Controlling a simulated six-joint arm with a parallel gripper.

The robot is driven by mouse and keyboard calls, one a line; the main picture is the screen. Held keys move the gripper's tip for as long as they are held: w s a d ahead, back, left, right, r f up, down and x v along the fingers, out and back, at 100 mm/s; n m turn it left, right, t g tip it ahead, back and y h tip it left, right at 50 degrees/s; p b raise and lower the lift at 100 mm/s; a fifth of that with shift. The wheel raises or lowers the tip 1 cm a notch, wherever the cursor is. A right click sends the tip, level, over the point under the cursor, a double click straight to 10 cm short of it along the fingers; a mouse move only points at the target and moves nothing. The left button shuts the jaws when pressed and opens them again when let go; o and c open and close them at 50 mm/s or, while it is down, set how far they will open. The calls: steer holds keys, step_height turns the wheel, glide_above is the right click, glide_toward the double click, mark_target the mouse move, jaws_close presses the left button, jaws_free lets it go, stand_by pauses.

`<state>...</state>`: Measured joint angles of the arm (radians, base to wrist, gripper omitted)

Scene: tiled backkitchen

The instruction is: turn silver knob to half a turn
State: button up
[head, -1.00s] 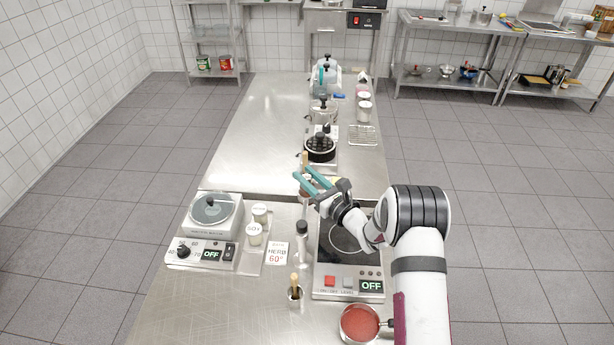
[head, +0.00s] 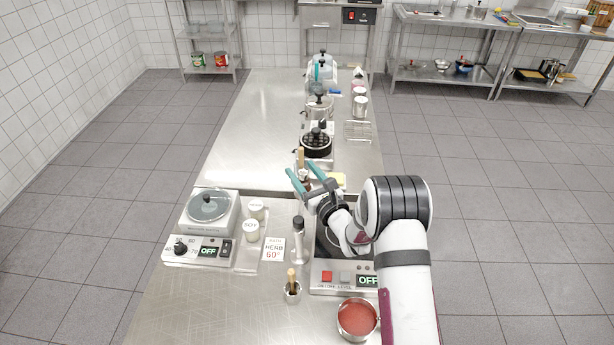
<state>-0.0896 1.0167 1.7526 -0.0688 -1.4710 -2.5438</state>
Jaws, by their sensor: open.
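A water bath (head: 209,222) with a round lidded top stands on the left of the near counter. Its front panel carries a dark knob (head: 181,248) on a dial marked with numbers, beside a display (head: 209,250) reading OFF. My gripper (head: 301,169) has teal fingers spread apart and empty. It is above the counter seam, right of and beyond the bath, well away from the dark knob.
Two jars (head: 251,231) and a card reading HERB 60° (head: 272,249) stand right of the bath. A pepper mill (head: 298,240), a brush pot (head: 292,291) and a pan of red sauce (head: 357,318) are nearby. The left of the far counter (head: 255,120) is clear.

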steer(key=v, duration=1.5)
steer(key=shift+s, duration=0.3)
steer(key=shift+w+d, duration=0.1)
steer(key=w+d+n+g+y, duration=0.4)
steer(key=y, duration=0.1)
steer(key=shift+g, duration=0.3)
steer(key=x, duration=1.5)
steer(key=shift+w+a+f, duration=0.15)
steer(key=shift+w+f, duration=0.1)
jaws_close()
